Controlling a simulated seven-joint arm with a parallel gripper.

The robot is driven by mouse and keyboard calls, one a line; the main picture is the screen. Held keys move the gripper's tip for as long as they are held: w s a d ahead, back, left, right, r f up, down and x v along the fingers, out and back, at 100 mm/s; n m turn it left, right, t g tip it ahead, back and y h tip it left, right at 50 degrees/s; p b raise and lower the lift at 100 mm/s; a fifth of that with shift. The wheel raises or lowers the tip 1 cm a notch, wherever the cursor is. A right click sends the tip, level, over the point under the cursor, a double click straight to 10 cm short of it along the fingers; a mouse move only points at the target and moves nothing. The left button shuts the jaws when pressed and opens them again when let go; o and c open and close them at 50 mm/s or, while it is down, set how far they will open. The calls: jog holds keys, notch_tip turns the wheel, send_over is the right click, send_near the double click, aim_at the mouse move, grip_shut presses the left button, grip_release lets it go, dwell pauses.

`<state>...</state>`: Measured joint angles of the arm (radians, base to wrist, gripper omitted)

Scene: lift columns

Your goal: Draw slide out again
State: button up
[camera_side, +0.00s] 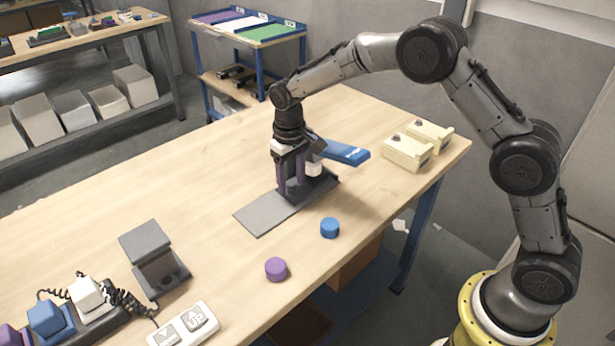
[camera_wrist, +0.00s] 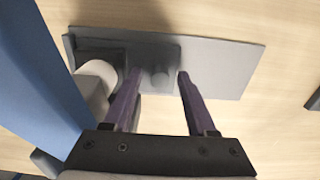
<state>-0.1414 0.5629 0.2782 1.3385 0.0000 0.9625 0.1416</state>
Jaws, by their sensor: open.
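My gripper (camera_side: 291,192) points down over a grey base plate (camera_side: 262,213). In the wrist view its purple fingers (camera_wrist: 159,76) are open, one on each side of a short grey knob (camera_wrist: 160,80). The knob stands on a dark grey slide piece (camera_wrist: 150,50) on the plate (camera_wrist: 222,68). I cannot tell whether the fingers touch the knob. A white column (camera_side: 314,167) stands behind the gripper on the dark end of the base; it also shows in the wrist view (camera_wrist: 98,78). A blue arm (camera_side: 346,153) extends right from near its top. My gripper hides part of the slide.
A blue puck (camera_side: 330,228) and a purple puck (camera_side: 276,269) lie near the front edge. Cream boxes (camera_side: 407,152) stand at the right. The table's left middle is clear.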

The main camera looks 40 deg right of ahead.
grip_shut()
jog(key=shift+a, duration=5.2)
grip_release()
notch_tip(320, 180, up, 6)
jog(key=shift+d, duration=0.1)
